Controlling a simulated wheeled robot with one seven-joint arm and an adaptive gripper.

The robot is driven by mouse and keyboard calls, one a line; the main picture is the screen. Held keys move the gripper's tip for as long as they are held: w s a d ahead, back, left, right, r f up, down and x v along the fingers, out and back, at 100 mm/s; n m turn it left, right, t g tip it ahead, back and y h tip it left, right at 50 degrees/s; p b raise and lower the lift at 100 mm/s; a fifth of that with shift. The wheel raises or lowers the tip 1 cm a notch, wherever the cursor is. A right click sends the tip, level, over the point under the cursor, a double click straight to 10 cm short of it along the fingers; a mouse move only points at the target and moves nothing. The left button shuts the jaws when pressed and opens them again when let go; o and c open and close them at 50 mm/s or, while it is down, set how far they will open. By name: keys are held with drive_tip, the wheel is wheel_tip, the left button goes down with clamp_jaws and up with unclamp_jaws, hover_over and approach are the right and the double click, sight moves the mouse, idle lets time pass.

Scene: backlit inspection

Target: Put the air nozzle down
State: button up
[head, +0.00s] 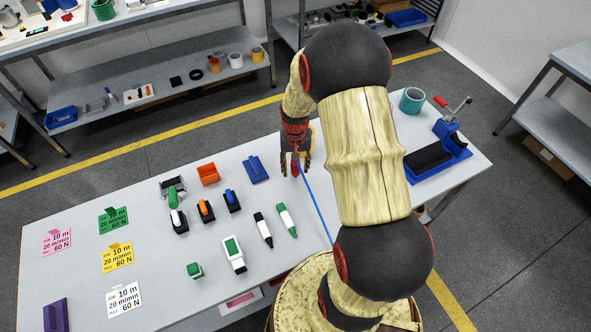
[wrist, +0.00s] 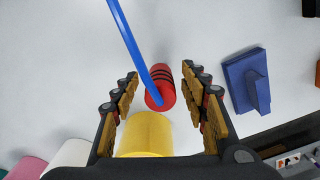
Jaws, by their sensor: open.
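The air nozzle (wrist: 159,84) is a red cylinder with black bands and a blue hose joined to it. In the wrist view it is between my two open fingers (wrist: 160,76), with a visible gap on each side. In the head view the nozzle (head: 295,169) shows small and red at the tips of my gripper (head: 296,160), over the grey table (head: 345,270). It appears to rest on the table top, but its underside is hidden. The blue hose (head: 316,203) runs from it toward my base.
A yellow cylinder (wrist: 147,132) is close beside the nozzle. A blue block with a raised part (wrist: 246,82) lies to the right in the wrist view.

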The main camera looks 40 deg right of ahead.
drive_tip(key=shift+f, duration=0.95)
drive_tip(key=shift+c, duration=0.4)
clamp_jaws()
